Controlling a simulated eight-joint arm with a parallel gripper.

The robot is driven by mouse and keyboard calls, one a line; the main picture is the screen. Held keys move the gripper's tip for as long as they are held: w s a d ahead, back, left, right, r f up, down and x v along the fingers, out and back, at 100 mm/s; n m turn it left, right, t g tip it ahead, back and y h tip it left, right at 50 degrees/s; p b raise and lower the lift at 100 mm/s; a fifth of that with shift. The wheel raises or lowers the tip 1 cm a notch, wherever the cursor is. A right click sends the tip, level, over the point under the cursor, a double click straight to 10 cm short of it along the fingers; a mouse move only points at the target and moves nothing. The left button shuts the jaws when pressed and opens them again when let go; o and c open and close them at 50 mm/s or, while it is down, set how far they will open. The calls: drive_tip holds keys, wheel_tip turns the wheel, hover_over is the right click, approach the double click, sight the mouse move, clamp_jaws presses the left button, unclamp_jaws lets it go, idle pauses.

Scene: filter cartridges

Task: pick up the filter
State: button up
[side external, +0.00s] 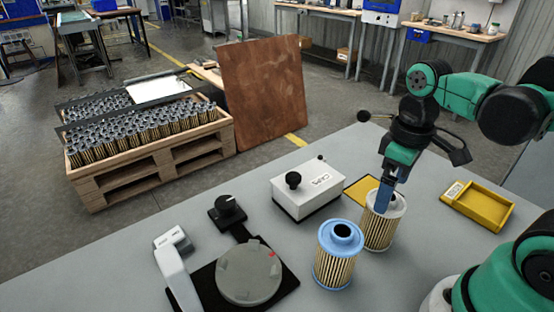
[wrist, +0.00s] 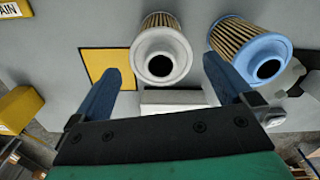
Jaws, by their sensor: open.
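A pleated filter with a white end cap (side external: 388,225) stands upright on the grey table below my gripper (side external: 383,205). In the wrist view this white-capped filter (wrist: 163,50) lies between the two blue fingers (wrist: 162,66), which are spread apart. In the side view a finger overlaps the near side of its cap; I cannot tell whether it touches. A second filter with a blue cap (side external: 336,258) stands nearer the camera. In the wrist view the blue-capped filter (wrist: 255,50) is just outside the right finger. My gripper is open and holds nothing.
A yellow square (side external: 360,188) lies by the white-capped filter. A white box with a black knob (side external: 312,193) stands left of it, a yellow tray (side external: 478,206) right. A round grey disc fixture (side external: 249,272) is at front left. A pallet crate of filters (side external: 145,160) stands beyond the table.

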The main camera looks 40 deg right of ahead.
sight(380, 218)
drive_tip(key=shift+f, duration=2.6)
drive_tip(key=c, duration=1.1)
drive_tip(key=shift+r, duration=0.1)
